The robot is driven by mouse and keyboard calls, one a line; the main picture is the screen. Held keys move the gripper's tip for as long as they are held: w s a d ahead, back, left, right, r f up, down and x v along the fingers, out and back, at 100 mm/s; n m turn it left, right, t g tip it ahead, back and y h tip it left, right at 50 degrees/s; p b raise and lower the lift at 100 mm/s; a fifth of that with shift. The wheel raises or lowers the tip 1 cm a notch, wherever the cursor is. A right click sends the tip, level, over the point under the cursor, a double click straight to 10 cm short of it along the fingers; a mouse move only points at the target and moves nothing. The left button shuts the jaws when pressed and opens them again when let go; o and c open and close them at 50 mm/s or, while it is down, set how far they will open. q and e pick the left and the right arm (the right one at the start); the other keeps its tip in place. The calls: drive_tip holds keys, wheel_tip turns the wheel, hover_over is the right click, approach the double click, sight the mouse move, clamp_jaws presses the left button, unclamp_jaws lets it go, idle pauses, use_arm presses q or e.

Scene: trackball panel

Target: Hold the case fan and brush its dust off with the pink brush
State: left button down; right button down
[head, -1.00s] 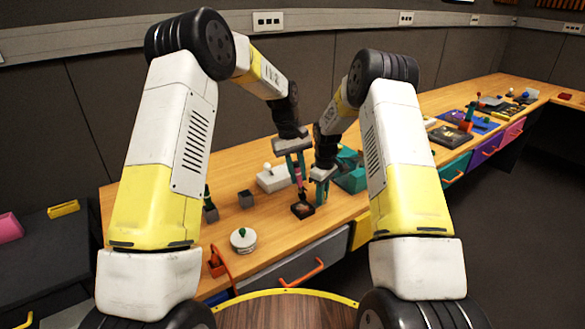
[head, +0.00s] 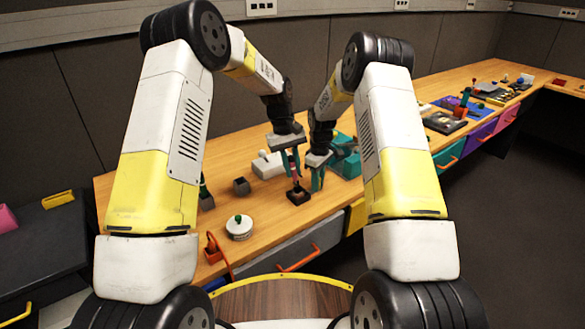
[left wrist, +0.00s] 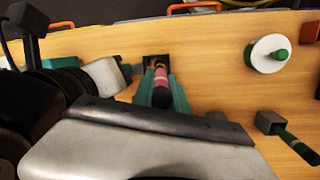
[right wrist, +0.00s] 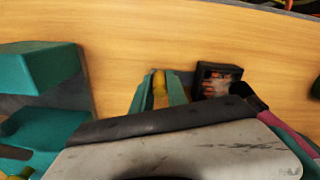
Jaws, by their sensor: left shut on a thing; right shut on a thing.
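The case fan (head: 298,196) is a small dark square on the wooden bench. In the right wrist view the fan (right wrist: 214,80) shows a reddish middle. My left gripper (head: 292,168) is shut on the pink brush (left wrist: 160,78), which stands roughly upright over the fan. The brush (right wrist: 295,138) also crosses the right of the right wrist view, its dark end near the fan; contact is unclear. My right gripper (head: 318,182) is beside the fan. In the right wrist view its teal fingers (right wrist: 158,92) close on a yellowish piece; its join to the fan is hidden.
A white round pot with a green knob (head: 239,227) stands at front left. A small grey cup (head: 241,186) and a pale box (head: 268,165) stand behind. A teal block (head: 348,162) is right of my right gripper. Bare wood lies between the pot and the fan.

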use_arm(q)
drive_tip(key=shift+f, duration=0.9)
idle(0.8)
drive_tip(key=shift+w+d, duration=0.3)
drive_tip(key=shift+d, duration=0.2)
drive_tip(key=shift+d, duration=0.15)
idle(0.3)
drive_tip(key=shift+w+d, duration=0.3)
drive_tip(key=shift+d, duration=0.1)
drive_tip(key=shift+w+r, duration=0.25)
drive_tip(key=shift+w, duration=0.45)
